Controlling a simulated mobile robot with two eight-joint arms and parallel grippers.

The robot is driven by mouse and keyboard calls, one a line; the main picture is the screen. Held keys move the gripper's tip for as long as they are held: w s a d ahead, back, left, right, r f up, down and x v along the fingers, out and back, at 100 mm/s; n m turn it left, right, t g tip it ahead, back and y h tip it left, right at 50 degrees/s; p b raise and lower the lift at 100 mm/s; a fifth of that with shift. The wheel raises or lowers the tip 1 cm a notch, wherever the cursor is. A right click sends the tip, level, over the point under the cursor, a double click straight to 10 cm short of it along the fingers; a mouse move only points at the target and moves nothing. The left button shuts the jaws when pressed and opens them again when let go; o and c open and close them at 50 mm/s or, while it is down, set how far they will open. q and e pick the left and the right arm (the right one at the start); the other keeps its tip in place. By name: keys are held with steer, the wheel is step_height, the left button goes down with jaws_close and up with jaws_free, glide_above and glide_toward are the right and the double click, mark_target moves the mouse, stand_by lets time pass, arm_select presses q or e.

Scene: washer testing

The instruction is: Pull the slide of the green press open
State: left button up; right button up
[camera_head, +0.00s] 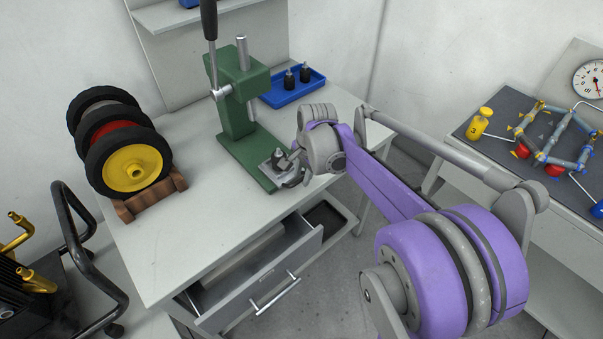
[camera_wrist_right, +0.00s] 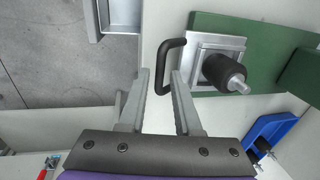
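The green press (camera_head: 243,88) stands on the grey workbench, with a black-knobbed lever on its left. Its metal slide (camera_head: 269,166) is at the front of the green base, with a dark part on it. In the right wrist view, the slide plate (camera_wrist_right: 205,45) carries a black cylinder with a metal tip (camera_wrist_right: 224,72) and has a black bar handle (camera_wrist_right: 164,72). My right gripper (camera_wrist_right: 160,80) is open, its fingertips on either side of the handle in the picture; contact is not clear. In the head view, the right gripper (camera_head: 291,168) is beside the slide. My left gripper is out of view.
A wheel rack (camera_head: 150,197) stands left on the bench. A blue tray (camera_head: 310,91) with dark parts lies behind the press. A drawer (camera_head: 262,283) stands open below the front edge. Another table (camera_head: 515,190) is at the right.

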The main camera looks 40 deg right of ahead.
steer(key=shift+o, duration=0.6)
step_height(320, 180, up, 11)
steer(key=s, duration=0.2)
steer(key=shift+f+p, duration=0.2)
steer(key=shift+p, duration=0.15)
steer(key=s+a+f+n+t, duration=0.3)
steer(key=s+a+f+n, duration=0.8)
steer(key=s+a+n, duration=0.4)
steer(key=shift+a+f+n, duration=0.3)
steer(key=shift+a+n, duration=0.25)
steer(key=shift+n, duration=0.55)
